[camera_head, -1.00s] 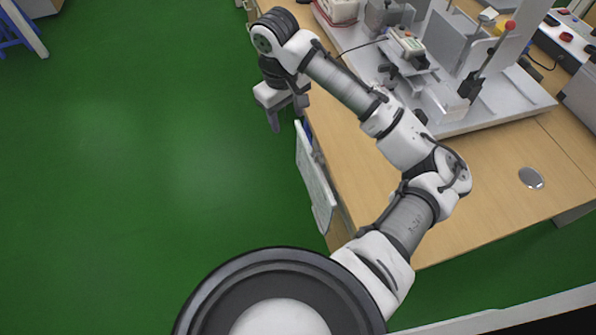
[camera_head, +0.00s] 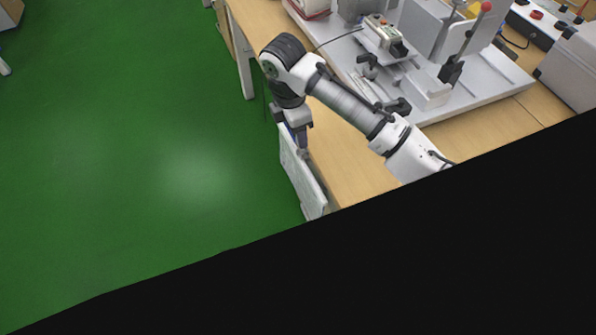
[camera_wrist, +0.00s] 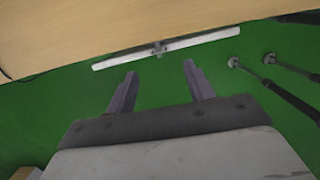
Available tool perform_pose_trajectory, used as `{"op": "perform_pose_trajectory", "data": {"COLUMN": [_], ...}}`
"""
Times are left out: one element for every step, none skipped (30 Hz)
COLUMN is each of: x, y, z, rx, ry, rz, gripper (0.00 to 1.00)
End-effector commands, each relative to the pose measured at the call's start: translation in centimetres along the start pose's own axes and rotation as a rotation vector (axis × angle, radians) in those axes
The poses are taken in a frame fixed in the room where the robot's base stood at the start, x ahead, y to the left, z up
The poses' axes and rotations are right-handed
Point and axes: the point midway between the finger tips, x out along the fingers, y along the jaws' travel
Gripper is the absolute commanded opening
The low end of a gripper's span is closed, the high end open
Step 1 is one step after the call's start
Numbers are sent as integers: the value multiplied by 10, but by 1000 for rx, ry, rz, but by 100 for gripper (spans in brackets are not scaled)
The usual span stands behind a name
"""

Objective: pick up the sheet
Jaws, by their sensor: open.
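The sheet (camera_head: 298,172) is a pale, flat, board-like piece hanging upright beside the table's side edge in the head view. In the wrist view the sheet (camera_wrist: 195,40) shows edge-on as a long white strip, with a small grey clip (camera_wrist: 159,48) at its middle. My gripper (camera_head: 298,141) is over the far upper part of the sheet in the head view. In the wrist view my gripper (camera_wrist: 160,70) is open and empty. Its two fingers point toward the strip, one either side of the clip, with green floor showing between fingertips and strip.
The wooden table (camera_head: 345,165) lies right of the sheet and carries a grey metal fixture (camera_head: 430,95) with several devices. Green floor (camera_head: 130,150) is open on the left. Dark rods (camera_wrist: 275,85) stand at right in the wrist view. Black covers the head view's lower part.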

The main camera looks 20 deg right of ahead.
Motion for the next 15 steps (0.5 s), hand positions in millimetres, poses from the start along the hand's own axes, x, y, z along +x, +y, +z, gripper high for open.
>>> {"op": "perform_pose_trajectory", "data": {"x": [8,14,19,23,26,29,31,32,34,36,39,43,47,52,58], "y": [-1,0,0,0,0,0,0,0,0,0,0,1,1,1,2], "z": [0,0,0,0,0,0,0,0,0,-1,-1,-2,-2,-3,-4], "rx": [0,1,1,0,0,0,0,0,0,0,0,1,1,1,0], "ry": [1,1,2,2,1,1,0,0,0,0,1,1,0,1,1], "rz": [-3,-2,-2,-2,-1,0,0,0,-1,-1,-1,-2,-3,-2,-3], "gripper": [53,53,53,53,53,53,53,53,53,53,53,53,53,53,53]}}
